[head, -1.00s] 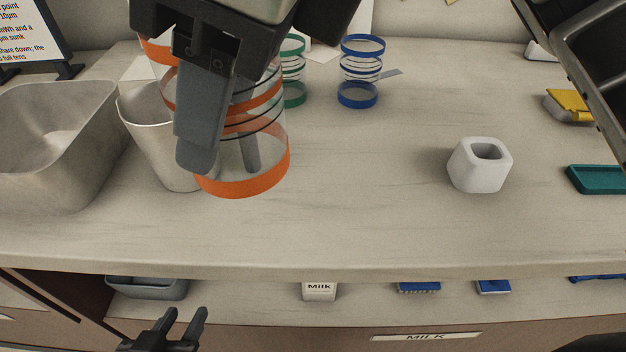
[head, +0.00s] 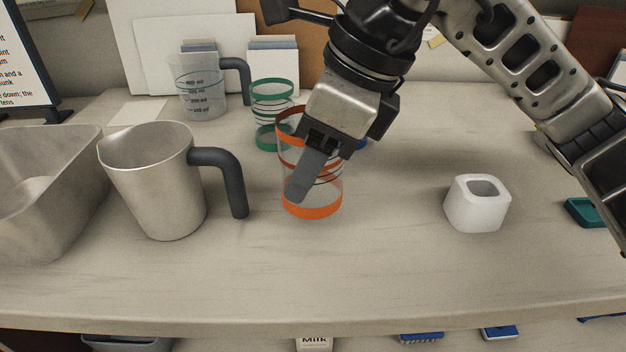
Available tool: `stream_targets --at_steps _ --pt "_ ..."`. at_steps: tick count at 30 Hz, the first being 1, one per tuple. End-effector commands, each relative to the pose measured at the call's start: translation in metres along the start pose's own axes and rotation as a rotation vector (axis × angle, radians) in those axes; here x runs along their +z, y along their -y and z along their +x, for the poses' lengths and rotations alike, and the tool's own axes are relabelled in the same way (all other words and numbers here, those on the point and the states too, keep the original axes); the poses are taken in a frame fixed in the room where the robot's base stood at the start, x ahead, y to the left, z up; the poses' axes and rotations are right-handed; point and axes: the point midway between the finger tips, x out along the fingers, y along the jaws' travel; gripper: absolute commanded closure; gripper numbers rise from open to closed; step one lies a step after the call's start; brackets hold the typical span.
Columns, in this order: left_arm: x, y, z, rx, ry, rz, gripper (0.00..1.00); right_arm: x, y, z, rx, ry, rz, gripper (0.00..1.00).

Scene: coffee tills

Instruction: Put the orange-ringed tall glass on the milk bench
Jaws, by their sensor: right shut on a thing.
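The orange-ringed tall glass (head: 315,212) is clear, with orange bands and thin dark rings. It stands upright within my right gripper (head: 306,180), which is shut on it; a grey finger covers part of its near side. The glass is over the pale bench top (head: 330,275); I cannot tell whether its base touches the surface. A MILK label on the bench front showed earlier but is out of view now. My left gripper is not in view.
A steel jug (head: 158,195) and steel bin (head: 45,200) stand left. A green-ringed glass (head: 268,88) and measuring jug (head: 198,90) are behind. A white square cup (head: 475,212) stands right. Bare surface lies in front. A milk carton (head: 313,344) is on the shelf below.

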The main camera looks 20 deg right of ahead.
Motion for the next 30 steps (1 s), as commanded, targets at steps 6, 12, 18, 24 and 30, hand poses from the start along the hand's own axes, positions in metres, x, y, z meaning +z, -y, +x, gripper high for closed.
stream_targets --at_steps 6,12,18,24,30 --pt "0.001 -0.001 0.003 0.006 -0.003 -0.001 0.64 -0.012 0.008 0.022 0.002 -0.004 0.001 0.73" --pt "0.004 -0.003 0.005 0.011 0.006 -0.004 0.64 -0.017 0.008 0.036 0.0 -0.001 0.0 0.73" --pt "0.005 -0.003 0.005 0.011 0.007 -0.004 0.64 -0.017 0.007 0.036 0.0 0.0 0.0 0.73" --pt "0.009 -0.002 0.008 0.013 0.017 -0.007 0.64 -0.018 0.007 0.038 0.0 -0.001 0.001 0.4" --pt "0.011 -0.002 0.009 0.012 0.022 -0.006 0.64 -0.018 0.007 0.038 0.0 -0.001 0.001 0.26"
